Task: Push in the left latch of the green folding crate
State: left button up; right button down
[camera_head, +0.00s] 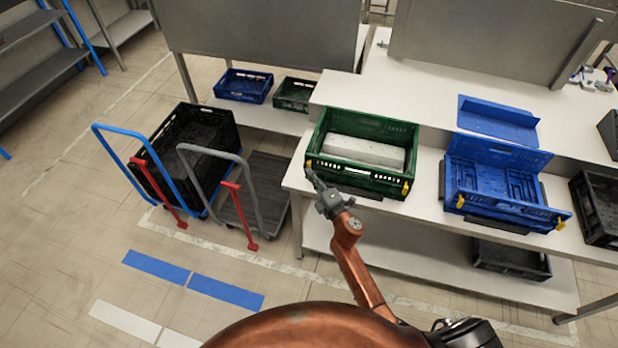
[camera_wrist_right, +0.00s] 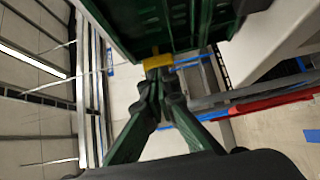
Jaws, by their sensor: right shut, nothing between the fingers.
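The green folding crate (camera_head: 355,179) stands upright on the white table, with a pale grey block-like thing (camera_head: 365,150) inside it. Its left yellow latch (camera_head: 308,163) shows at the front left corner, and another yellow latch (camera_head: 405,188) at the front right corner. My right gripper (camera_head: 312,176) is shut and empty, its tips at the front left corner by the left latch. In the right wrist view the shut fingertips (camera_wrist_right: 158,74) lie right at the yellow latch (camera_wrist_right: 158,62) under the green crate wall (camera_wrist_right: 165,25). I cannot tell whether they touch. My left gripper is out of view.
A blue folding crate (camera_head: 500,207) with yellow latches stands to the right on the same table. A black crate (camera_head: 600,210) is at the far right. Trolleys, one with a blue handle (camera_head: 125,135) and one with a grey handle (camera_head: 215,150), stand left of the table. Floor in front is free.

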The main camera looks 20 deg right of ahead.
jog(key=shift+w+d, duration=0.45)
jog(key=shift+w, duration=0.15)
jog(key=s, duration=1.3)
jog(key=shift+a+p, duration=0.2)
jog(key=shift+p, duration=0.1)
jog(key=shift+s, duration=0.1)
jog(key=shift+f, duration=0.1)
